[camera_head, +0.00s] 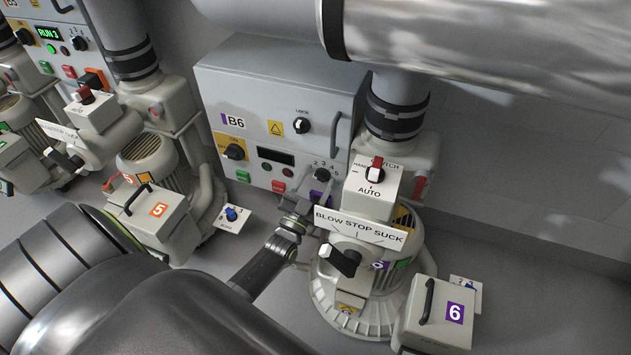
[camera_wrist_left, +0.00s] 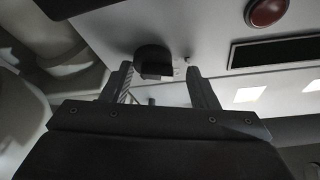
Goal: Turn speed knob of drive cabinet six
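Drive cabinet six (camera_head: 260,95) is the grey box labelled B6 in the head view. Its speed knob (camera_head: 322,174) is small and dark, below the digits of a scale, right of the dark display (camera_head: 275,158). My left gripper (camera_head: 304,208) is just below the knob in the head view. In the left wrist view the left gripper (camera_wrist_left: 160,78) is open, its two fingers apart, and the black knob (camera_wrist_left: 153,61) shows between the fingertips. I cannot tell whether the fingers reach around it or touch it. My right gripper is not in view.
A yellow-backed switch (camera_head: 233,151), red button (camera_head: 278,186) and green button (camera_head: 243,176) are on the cabinet. The hand/auto switch box (camera_head: 370,195) and BLOW STOP SUCK plate (camera_head: 358,230) stand close right of the gripper. Cabinet five's blower (camera_head: 150,160) stands left.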

